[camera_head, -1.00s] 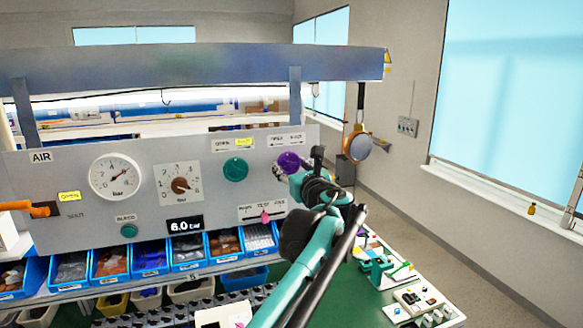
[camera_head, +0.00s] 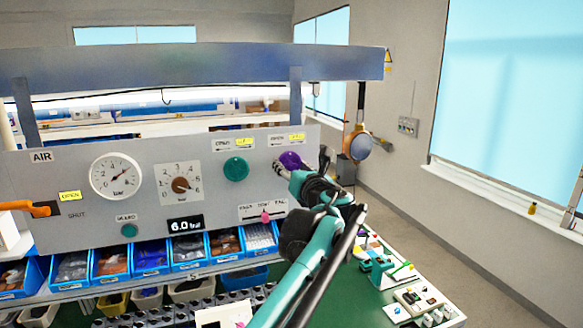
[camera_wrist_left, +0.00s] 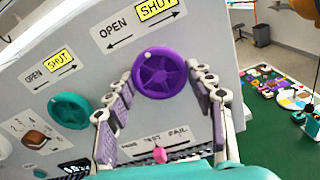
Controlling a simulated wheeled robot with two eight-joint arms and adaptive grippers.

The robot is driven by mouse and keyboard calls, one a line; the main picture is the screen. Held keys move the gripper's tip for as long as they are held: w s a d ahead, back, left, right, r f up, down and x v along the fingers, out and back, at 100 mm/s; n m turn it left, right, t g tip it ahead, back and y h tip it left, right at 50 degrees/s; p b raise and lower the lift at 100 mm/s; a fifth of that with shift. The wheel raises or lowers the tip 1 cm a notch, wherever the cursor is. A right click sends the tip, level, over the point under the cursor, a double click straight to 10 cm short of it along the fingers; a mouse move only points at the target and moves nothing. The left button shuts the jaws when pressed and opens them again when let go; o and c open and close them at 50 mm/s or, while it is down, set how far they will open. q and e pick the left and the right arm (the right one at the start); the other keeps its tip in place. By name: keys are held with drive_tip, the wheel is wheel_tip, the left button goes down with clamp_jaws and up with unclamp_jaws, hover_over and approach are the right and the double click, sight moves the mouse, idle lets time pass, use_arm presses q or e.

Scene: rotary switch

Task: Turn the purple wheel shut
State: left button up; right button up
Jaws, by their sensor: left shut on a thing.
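The purple wheel (camera_wrist_left: 166,73) is mounted on the grey panel under an OPEN/SHUT label (camera_wrist_left: 140,22). The SHUT end of that label is lit yellow. A white dot sits at the wheel's upper left rim in the wrist view. In the head view the wheel (camera_head: 291,160) is partly hidden by my arm. My left gripper (camera_wrist_left: 165,82) is shut on the wheel, with one finger on each side of its lower rim. My right gripper is not in view.
A teal wheel (camera_wrist_left: 69,110) sits left of the purple one. A pink slider (camera_wrist_left: 160,155) is below it. The panel also has a round gauge (camera_head: 116,176), a brown knob (camera_head: 181,185) and an orange lever (camera_head: 30,208). Blue bins (camera_head: 150,258) line the panel's foot.

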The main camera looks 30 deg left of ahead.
use_arm(q)
drive_tip(key=o, duration=1.2)
drive_tip(key=shift+c, duration=0.2)
drive_tip(key=v, duration=1.2)
drive_tip(key=shift+f, duration=0.1)
